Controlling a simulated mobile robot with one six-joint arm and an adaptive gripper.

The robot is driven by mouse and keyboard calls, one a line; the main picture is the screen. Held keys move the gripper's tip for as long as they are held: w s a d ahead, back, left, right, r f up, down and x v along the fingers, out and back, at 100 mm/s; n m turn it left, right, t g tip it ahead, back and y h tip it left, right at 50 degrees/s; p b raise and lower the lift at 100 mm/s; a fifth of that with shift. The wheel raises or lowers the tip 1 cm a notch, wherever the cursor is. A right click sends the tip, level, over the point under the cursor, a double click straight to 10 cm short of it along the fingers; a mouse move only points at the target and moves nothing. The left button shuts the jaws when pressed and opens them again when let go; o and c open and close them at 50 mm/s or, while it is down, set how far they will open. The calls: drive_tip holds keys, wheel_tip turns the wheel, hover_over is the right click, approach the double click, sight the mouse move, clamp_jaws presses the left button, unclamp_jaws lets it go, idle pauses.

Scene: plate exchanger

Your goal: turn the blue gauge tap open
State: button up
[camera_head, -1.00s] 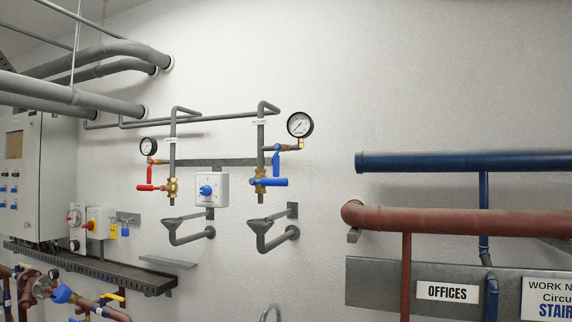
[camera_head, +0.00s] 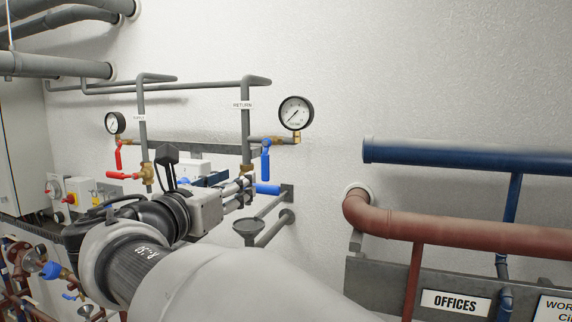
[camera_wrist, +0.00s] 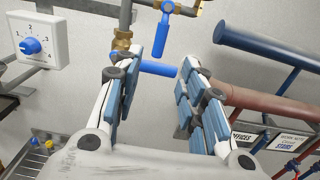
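The blue gauge tap (camera_head: 265,160) has a blue lever hanging straight down beside the return pipe, below and left of the large round gauge (camera_head: 296,112). In the wrist view this lever (camera_wrist: 162,36) shows just above and between my fingertips. A second blue lever (camera_head: 267,189) lies horizontally below it on a brass valve (camera_head: 246,171); in the wrist view that lever (camera_wrist: 160,68) shows across the gap between my fingers. My gripper (camera_wrist: 165,58) is open and empty, and it also shows in the head view (camera_head: 247,186), partly hidden by my wrist. I cannot tell whether it touches the lower lever.
A red lever pair (camera_head: 119,157) and smaller gauge (camera_head: 115,123) are to the left. A white dial box (camera_wrist: 35,42) sits left of my gripper. A grey funnel drain (camera_head: 251,227) is below. Blue (camera_head: 460,158) and red (camera_head: 460,228) pipes run along the right.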

sight(264, 170)
drive_tip(key=p+x, duration=0.2)
drive_tip(key=x, duration=1.2)
drive_tip(key=shift+w+d+f+p, duration=0.1)
drive_tip(key=shift+w+f+p, duration=0.05)
drive_tip(key=shift+w+p, duration=0.15)
drive_tip(key=shift+c, duration=0.6)
clamp_jaws()
